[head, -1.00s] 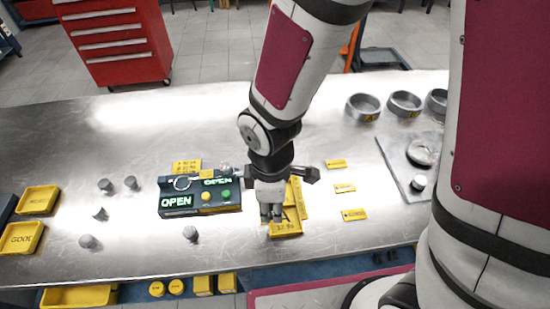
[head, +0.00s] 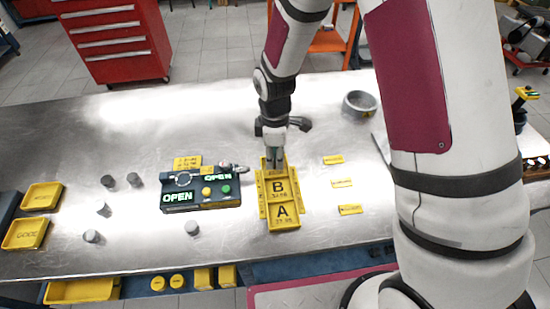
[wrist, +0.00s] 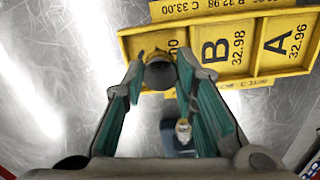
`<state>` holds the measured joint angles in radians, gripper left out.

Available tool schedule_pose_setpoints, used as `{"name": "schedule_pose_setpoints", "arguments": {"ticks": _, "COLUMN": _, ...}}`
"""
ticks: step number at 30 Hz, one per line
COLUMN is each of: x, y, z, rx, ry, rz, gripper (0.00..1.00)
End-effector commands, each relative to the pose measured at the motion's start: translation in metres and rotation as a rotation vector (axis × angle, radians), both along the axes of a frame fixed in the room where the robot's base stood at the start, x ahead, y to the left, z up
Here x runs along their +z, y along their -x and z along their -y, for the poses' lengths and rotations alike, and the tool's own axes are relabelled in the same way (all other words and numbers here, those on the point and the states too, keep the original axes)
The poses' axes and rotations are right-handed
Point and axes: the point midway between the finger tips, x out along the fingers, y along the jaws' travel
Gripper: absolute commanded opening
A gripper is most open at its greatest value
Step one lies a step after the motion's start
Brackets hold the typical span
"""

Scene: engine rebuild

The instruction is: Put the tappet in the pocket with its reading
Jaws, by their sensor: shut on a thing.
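The yellow tray (head: 284,243) has pockets marked A 32.96, B 32.98 and C 33.00. In the wrist view the tray (wrist: 268,80) lies at the upper right, with pocket C partly covered by my fingers. My gripper (head: 274,166) is shut on a grey round tappet (wrist: 160,75), held between the fingertips at pocket C. I cannot tell whether the tappet touches the pocket floor. In the head view the fingers hide the tappet. The dark gauge (head: 180,209) left of the tray shows green OPEN on two displays.
Several grey tappets (head: 134,180) stand on the metal bench to the left. Two yellow trays (head: 27,234) are at the left edge. Yellow tags (head: 342,183) lie right of the tray, with a metal ring (head: 360,106) beyond them. Bare bench (head: 200,115) lies behind the gauge.

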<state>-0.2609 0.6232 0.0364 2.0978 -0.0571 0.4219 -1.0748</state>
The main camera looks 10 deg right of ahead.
Motion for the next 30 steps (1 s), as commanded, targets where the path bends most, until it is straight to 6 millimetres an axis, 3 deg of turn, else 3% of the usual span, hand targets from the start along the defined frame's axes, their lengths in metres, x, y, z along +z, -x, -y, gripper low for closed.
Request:
{"name": "schedule_pose_setpoints", "arguments": {"ticks": 4, "x": -0.012, "y": 0.001, "z": -0.001, "rx": -0.001, "ry": 0.0, "rz": -0.001, "gripper": 0.0}}
{"name": "schedule_pose_setpoints", "arguments": {"ticks": 17, "x": -0.018, "y": 0.0, "z": 0.0, "rx": 0.0, "ry": -0.001, "rz": 0.001, "gripper": 0.0}}
{"name": "schedule_pose_setpoints", "arguments": {"ticks": 18, "x": -0.017, "y": 0.0, "z": 0.0, "rx": 0.0, "ry": -0.001, "rz": 0.001, "gripper": 0.35}}
{"name": "schedule_pose_setpoints", "arguments": {"ticks": 20, "x": -0.017, "y": 0.0, "z": 0.0, "rx": -0.001, "ry": -0.001, "rz": 0.001, "gripper": 0.46}}
{"name": "schedule_pose_setpoints", "arguments": {"ticks": 30, "x": -0.017, "y": 0.001, "z": 0.0, "rx": -0.001, "ry": 0.0, "rz": -0.001, "gripper": 0.46}}
